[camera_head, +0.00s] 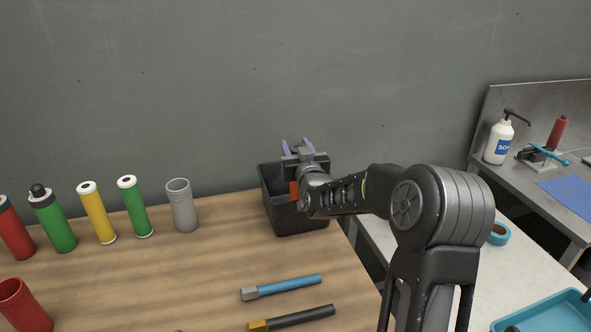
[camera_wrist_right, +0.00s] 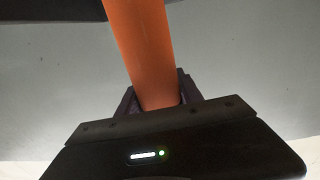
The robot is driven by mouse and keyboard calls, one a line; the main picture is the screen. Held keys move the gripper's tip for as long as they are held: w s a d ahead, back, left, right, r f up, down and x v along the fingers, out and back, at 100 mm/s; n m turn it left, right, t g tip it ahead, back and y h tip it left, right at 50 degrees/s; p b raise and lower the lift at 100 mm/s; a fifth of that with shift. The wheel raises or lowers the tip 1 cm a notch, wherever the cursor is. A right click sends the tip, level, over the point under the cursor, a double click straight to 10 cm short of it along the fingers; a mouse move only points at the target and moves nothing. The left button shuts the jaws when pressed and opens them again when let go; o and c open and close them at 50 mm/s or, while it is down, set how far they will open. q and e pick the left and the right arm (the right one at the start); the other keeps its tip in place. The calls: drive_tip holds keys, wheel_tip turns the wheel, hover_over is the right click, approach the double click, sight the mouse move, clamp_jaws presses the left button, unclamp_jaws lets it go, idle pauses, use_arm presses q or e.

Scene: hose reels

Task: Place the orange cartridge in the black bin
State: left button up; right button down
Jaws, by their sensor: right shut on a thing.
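The black bin (camera_head: 288,222) stands at the back right corner of the wooden table, in front of the grey wall. My right gripper (camera_head: 297,148) is over the bin. It is shut on the orange cartridge (camera_wrist_right: 142,50), which runs up out of the jaws in the right wrist view (camera_wrist_right: 153,96). In the head view a small orange patch of the cartridge (camera_head: 294,190) shows at the bin's opening, below the gripper; the rest is hidden by my wrist and the bin. I cannot tell whether it touches the bin. My left gripper is not in view.
To the left stand a grey cup (camera_head: 181,208), green cylinders (camera_head: 134,208), a yellow cylinder (camera_head: 97,215) and red ones. A blue-handled tool (camera_head: 290,284) and a black-handled tool (camera_head: 300,318) lie in front. The table between is clear.

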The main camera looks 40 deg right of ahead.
sight(294, 190)
drive_tip(key=shift+f, duration=0.6)
wheel_tip(294, 190, down, 4)
drive_tip(key=shift+r+p, duration=0.15)
drive_tip(key=shift+p, duration=0.2)
drive_tip(key=c, duration=1.2)
unclamp_jaws()
drive_tip(key=shift+f, duration=0.2)
drive_tip(key=shift+c, duration=0.2)
drive_tip(key=o, duration=0.5)
